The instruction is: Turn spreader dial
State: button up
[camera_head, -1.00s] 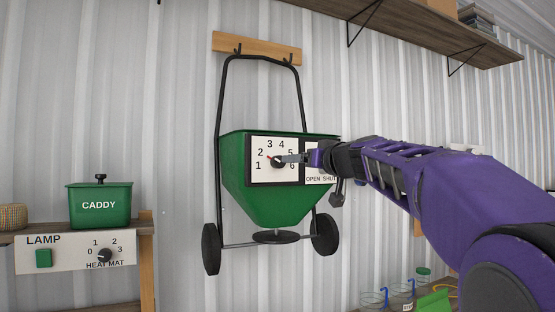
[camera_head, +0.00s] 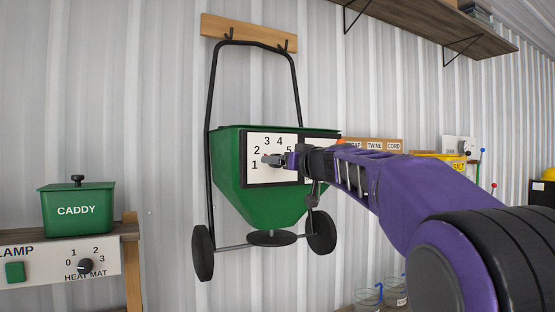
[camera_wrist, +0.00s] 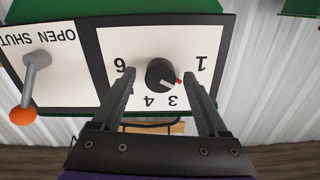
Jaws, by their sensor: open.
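The green spreader (camera_head: 262,200) hangs on the wall in the head view. Its white number plate (camera_head: 258,178) faces me, and my gripper (camera_head: 272,160) covers most of the dial. In the wrist view the picture is upside down. The dial (camera_wrist: 161,73) is a round black knob with a red pointer tip, which points toward the 1 and 2 side. My gripper (camera_wrist: 158,76) is open, with one finger on each side of the knob and a visible gap to it. The right finger hides the 2, and the left finger hides the 5.
An open/shut lever (camera_wrist: 37,72) with an orange end is on the neighbouring plate. A heat mat knob (camera_head: 85,266) and a green caddy (camera_head: 76,208) are at the left.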

grip_shut()
dwell(0.5)
jog(key=shift+m, duration=0.4)
jog(key=shift+r+m+b, duration=0.1)
jog(key=shift+m+b, duration=0.3)
jog(key=shift+m, duration=7.1)
